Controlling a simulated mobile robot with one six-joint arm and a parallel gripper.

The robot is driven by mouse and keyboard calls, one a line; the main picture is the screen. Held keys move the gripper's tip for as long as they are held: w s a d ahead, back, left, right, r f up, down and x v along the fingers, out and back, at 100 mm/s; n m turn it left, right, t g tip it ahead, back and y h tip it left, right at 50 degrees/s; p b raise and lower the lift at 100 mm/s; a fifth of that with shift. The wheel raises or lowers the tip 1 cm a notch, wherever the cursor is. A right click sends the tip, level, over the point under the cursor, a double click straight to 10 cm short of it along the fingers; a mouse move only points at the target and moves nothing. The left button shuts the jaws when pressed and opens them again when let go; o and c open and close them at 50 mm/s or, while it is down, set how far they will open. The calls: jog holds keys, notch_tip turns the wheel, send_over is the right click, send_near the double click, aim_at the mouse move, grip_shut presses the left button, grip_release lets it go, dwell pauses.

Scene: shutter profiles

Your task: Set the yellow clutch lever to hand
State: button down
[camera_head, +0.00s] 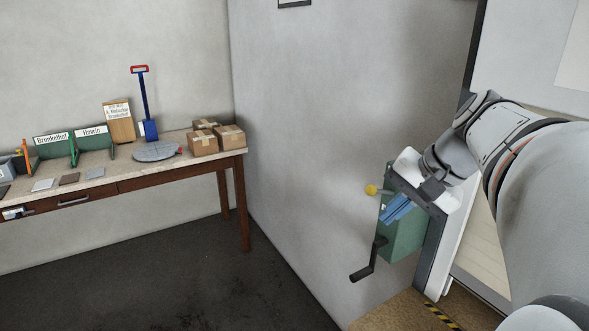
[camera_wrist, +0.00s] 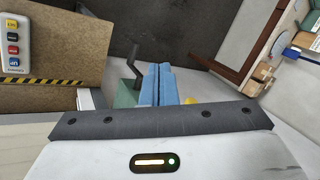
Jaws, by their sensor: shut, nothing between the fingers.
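The yellow clutch lever shows as a yellow ball knob (camera_head: 371,190) on a short stem, beside the upper part of a green gear box (camera_head: 407,240) on the right. In the wrist view only a bit of the yellow knob (camera_wrist: 190,101) shows, just right of the fingers. My gripper (camera_head: 392,214) has its blue fingers together, empty, in front of the green box and close to the right of the knob. The fingers (camera_wrist: 158,72) also show shut in the wrist view. I cannot tell whether they touch the lever. Its hand mark is not readable.
A black crank (camera_head: 364,268) sticks out below the knob; it also shows in the wrist view (camera_wrist: 134,66). A button panel (camera_wrist: 12,46) and a hazard strip (camera_wrist: 50,82) are nearby. A workbench (camera_head: 150,175) with cartons (camera_head: 229,138) stands left. The floor between is clear.

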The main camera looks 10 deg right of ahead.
jog(key=d+r+m+t+y, duration=0.1)
jog(key=d+r+m+t, duration=0.1)
jog(key=d+r, duration=0.7)
jog(key=shift+w+d+r+m+t, duration=0.2)
jog(key=shift+d+r+m+t, duration=0.1)
jog(key=shift+m+t, duration=0.15)
jog(key=shift+f, duration=0.1)
jog(key=p, duration=0.3)
send_near(382, 191)
jog(key=w+a+f, duration=0.3)
jog(key=a, duration=0.1)
jog(key=shift+w+f, duration=0.15)
jog(key=shift+a, duration=0.1)
